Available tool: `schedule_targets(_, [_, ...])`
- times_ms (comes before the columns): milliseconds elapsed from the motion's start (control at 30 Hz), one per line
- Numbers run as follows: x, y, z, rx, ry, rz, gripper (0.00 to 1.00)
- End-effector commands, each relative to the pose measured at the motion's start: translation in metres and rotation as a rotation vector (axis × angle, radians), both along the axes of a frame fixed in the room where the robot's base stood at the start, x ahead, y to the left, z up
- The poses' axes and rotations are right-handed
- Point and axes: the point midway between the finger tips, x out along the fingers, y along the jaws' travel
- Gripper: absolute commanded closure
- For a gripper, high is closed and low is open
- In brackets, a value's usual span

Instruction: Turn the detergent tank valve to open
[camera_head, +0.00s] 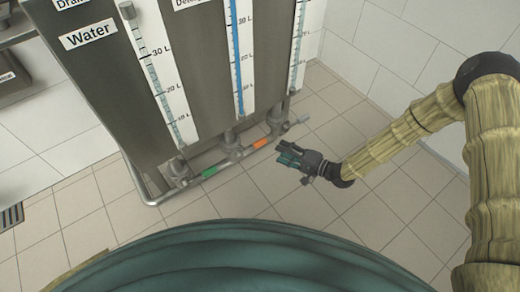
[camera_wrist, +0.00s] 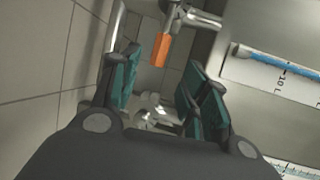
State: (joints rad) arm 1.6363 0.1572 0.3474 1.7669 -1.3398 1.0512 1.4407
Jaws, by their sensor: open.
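The pipe at the tank bottom carries an orange valve handle (camera_head: 260,143), under and just right of the tank gauge with the blue column (camera_head: 237,58). The label by that gauge is cut off and starts with "Dete". The orange handle lies along the pipe. It also shows in the wrist view (camera_wrist: 161,51), beyond and between my fingertips. My gripper (camera_head: 285,154) is open and empty, to the right of the handle and apart from it. Its teal fingers (camera_wrist: 161,72) stand apart in the wrist view.
A green handle (camera_head: 209,171) is on the same pipe to the left, near the tank with the "Water" label (camera_head: 88,34). A grey valve (camera_head: 283,126) stands right of the orange handle. The tiled floor (camera_head: 300,205) around my gripper is free.

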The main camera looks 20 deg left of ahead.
Motion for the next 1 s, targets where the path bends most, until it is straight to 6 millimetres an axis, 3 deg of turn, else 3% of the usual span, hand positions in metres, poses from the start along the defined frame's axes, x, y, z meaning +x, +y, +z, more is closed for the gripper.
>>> schedule_targets(233, [0.005,0.014,-0.006,0.013,0.003,0.009,0.55])
schedule_targets(700, [0.023,0.082,-0.02,0.011,0.002,0.008,0.55])
schedule_targets(1000, [0.029,0.103,-0.022,0.012,0.002,0.006,0.55])
